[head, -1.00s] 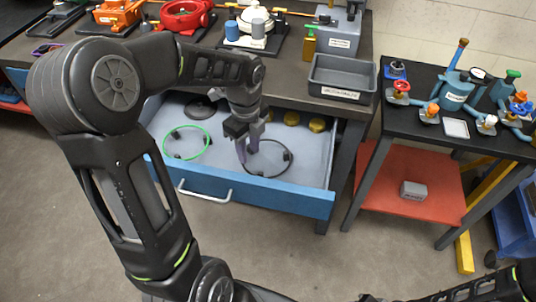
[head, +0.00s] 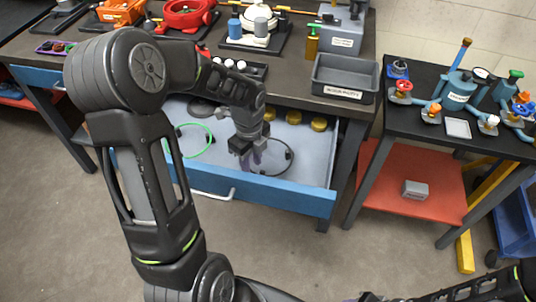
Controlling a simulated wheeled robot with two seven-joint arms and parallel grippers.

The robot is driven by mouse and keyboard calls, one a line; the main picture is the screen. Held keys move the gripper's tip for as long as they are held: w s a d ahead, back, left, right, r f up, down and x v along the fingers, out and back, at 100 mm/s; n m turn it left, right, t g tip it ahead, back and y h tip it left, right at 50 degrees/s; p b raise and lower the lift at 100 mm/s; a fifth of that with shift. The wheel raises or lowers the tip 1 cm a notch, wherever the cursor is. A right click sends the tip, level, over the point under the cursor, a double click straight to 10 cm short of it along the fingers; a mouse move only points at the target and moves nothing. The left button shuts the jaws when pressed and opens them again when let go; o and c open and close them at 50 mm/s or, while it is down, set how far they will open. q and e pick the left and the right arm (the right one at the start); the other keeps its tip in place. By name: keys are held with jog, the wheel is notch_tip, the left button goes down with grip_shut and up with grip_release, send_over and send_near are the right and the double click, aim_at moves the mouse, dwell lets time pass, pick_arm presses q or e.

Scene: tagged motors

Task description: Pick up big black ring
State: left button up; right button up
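The big black ring (head: 291,156) lies flat in the open blue drawer (head: 300,200), toward its right half. It is thin, with small dark blocks on it. My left gripper (head: 253,161) points down into the drawer at the ring's left side. Its two purplish fingers look apart, and the gripper hides the ring's left part. I cannot tell whether the fingers touch the ring. A green ring (head: 211,140) lies to the left, partly behind my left arm. My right arm shows at the lower right, but its gripper is not seen.
Several yellow discs (head: 294,117) and a dark disc (head: 202,108) lie at the back of the drawer. The workbench (head: 290,88) stands above it, with a grey bin (head: 345,78). A black-topped table (head: 420,120) with valves stands to the right. The floor in front is clear.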

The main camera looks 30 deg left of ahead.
pick_arm(q)
jog(key=shift+f, duration=0.75)
jog(key=shift+f, duration=0.25)
dwell(0.3)
grip_shut()
dwell(0.4)
dwell(0.3)
